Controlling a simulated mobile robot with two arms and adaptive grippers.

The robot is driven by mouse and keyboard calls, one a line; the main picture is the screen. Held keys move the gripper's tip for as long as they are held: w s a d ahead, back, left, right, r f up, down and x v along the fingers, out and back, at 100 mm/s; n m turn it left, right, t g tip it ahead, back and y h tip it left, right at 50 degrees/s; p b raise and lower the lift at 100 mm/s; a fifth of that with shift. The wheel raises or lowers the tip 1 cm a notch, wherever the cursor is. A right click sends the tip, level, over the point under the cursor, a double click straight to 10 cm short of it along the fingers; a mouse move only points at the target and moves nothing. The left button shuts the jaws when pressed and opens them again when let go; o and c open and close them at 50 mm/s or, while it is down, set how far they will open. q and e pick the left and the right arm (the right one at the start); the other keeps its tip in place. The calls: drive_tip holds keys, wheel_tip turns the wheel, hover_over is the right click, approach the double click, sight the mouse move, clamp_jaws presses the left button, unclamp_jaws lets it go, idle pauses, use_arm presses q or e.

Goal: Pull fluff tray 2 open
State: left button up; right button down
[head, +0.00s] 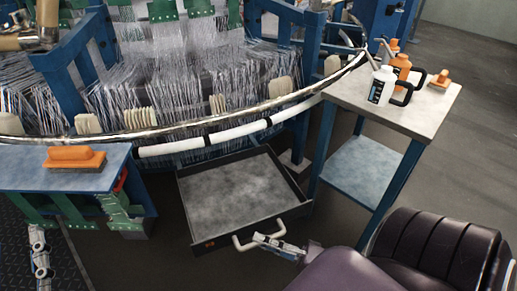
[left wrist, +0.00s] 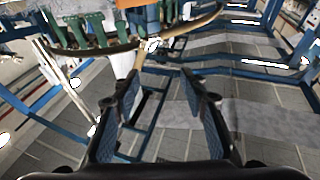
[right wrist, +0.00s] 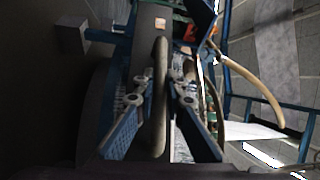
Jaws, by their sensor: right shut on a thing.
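The fluff tray (head: 240,190) is a dark, shallow drawer under the loom ring, standing out with its grey, fluff-covered floor showing. Its pale bar handle (head: 238,243) is on the front wall, beside a small orange mark. My right gripper (head: 265,241) is at the right part of this handle. In the right wrist view the handle (right wrist: 160,80) runs between the two fingers of my right gripper (right wrist: 160,98), which is shut on it. My left gripper (left wrist: 160,85) is open and empty in the left wrist view, its fingers wide apart.
A side table (head: 430,115) at the right holds a white bottle (head: 381,86), an orange bottle (head: 402,66) and an orange brush (head: 440,79). Another orange-handled brush (head: 75,157) lies on the left blue-framed table (head: 30,170). The table legs stand close to the tray's right side.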

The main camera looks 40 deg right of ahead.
use_arm(q)
drive_tip(key=f+g, duration=0.1)
drive_tip(key=f, duration=0.2)
drive_tip(key=shift+w+a+f+g, duration=0.15)
drive_tip(key=shift+w+f+g, duration=0.15)
drive_tip(key=shift+w+g, duration=0.1)
use_arm(e)
drive_tip(key=shift+s+a+f, duration=0.15)
drive_tip(key=shift+s+a, duration=0.1)
drive_tip(key=shift+s, duration=0.6)
drive_tip(key=c, duration=2)
unclamp_jaws()
drive_tip(key=shift+s, duration=0.15)
use_arm(q)
drive_tip(key=shift+s+r, duration=0.1)
use_arm(e)
drive_tip(key=v, duration=1.2)
drive_tip(key=shift+d, duration=0.1)
